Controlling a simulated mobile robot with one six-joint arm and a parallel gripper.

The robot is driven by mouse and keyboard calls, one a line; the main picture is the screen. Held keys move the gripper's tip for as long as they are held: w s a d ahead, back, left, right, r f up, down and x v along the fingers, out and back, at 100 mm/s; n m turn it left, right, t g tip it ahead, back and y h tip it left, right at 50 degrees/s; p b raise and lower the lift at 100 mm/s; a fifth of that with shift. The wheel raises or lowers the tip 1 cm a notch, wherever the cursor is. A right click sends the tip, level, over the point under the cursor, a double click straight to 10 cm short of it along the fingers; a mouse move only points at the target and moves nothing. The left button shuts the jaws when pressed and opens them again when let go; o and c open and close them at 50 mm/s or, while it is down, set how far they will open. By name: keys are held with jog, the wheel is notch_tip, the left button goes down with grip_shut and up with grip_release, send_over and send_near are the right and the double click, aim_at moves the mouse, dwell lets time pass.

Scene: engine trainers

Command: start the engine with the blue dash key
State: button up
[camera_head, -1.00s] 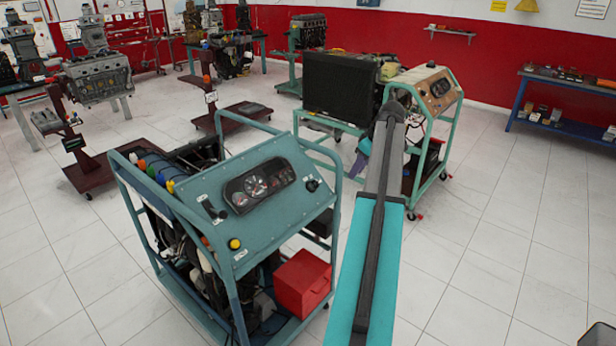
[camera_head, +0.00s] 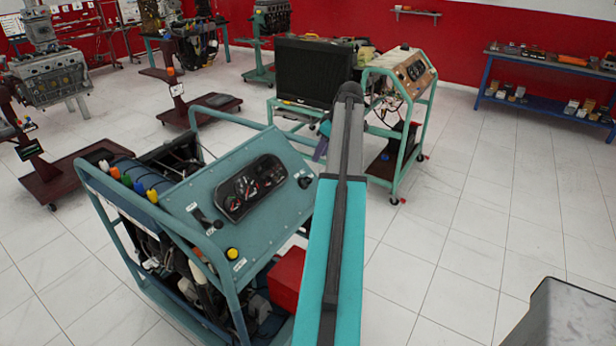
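A blue-green engine trainer stands at the lower left, with a sloped blue dash panel (camera_head: 242,193). The dash carries a gauge cluster (camera_head: 251,187), a dark lever-like part (camera_head: 206,221) on its left, a yellow button (camera_head: 232,253) at the lower edge and a dark knob-like part (camera_head: 305,180) at the right. I cannot tell for certain which of the dark parts is the key. My arm extends upward right of the dash and overlaps its right edge in the picture. My gripper is not visible.
A red box (camera_head: 287,280) sits low in the trainer frame. A second trainer with a tan panel (camera_head: 408,72) and a black radiator (camera_head: 312,72) stands behind. A grey box-like object (camera_head: 565,318) is at the lower right. Open tiled floor (camera_head: 470,220) lies right of my arm.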

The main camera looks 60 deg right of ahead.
aim_at(309, 177)
jog(key=shift+d+f, duration=0.1)
jog(key=shift+f, duration=0.1)
jog(key=shift+p+x, duration=2.15)
jog(key=shift+x, duration=4.55)
grip_shut()
